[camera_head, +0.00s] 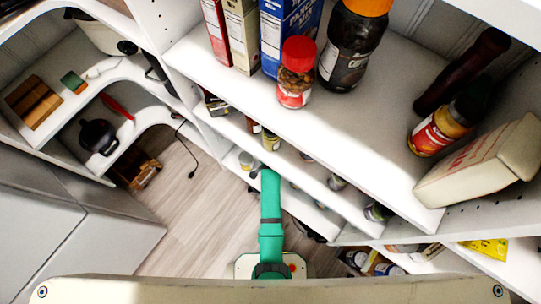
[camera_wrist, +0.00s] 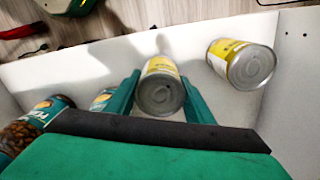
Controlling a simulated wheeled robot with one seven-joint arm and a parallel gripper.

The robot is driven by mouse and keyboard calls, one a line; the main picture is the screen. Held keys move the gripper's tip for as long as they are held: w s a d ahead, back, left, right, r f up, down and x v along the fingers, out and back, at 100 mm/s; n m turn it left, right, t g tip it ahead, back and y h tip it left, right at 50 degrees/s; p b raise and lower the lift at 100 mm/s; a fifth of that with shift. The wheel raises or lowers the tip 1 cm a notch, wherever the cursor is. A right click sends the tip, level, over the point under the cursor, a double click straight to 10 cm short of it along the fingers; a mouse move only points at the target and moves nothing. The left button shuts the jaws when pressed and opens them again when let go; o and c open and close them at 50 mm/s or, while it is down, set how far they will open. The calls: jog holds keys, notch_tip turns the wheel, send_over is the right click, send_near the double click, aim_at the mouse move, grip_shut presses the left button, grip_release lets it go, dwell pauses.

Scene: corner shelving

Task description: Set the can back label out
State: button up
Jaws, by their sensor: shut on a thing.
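In the wrist view, my gripper (camera_wrist: 160,86) has its two green fingers on either side of a can with a yellow and white label (camera_wrist: 161,68). It is shut on this can. The can's grey end faces the camera, and part of its label shows beyond. Its printed text is too small to read. A similar yellow-labelled can (camera_wrist: 228,57) stands apart to the right. In the head view, my green arm reaches toward a low shelf, where a yellow-topped can (camera_head: 270,142) shows; I cannot tell whether it is the held one.
In the wrist view, teal-labelled cans (camera_wrist: 48,108) crowd the left, one close to the left finger. The white shelf (camera_wrist: 110,62) has free room beyond the can. In the head view, a red-lidded jar (camera_head: 296,74) stands on the upper shelf.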

jog(key=shift+f, duration=0.4)
jog(key=shift+f, duration=0.25)
jog(key=o, duration=1.5)
jog(key=shift+f, duration=0.1)
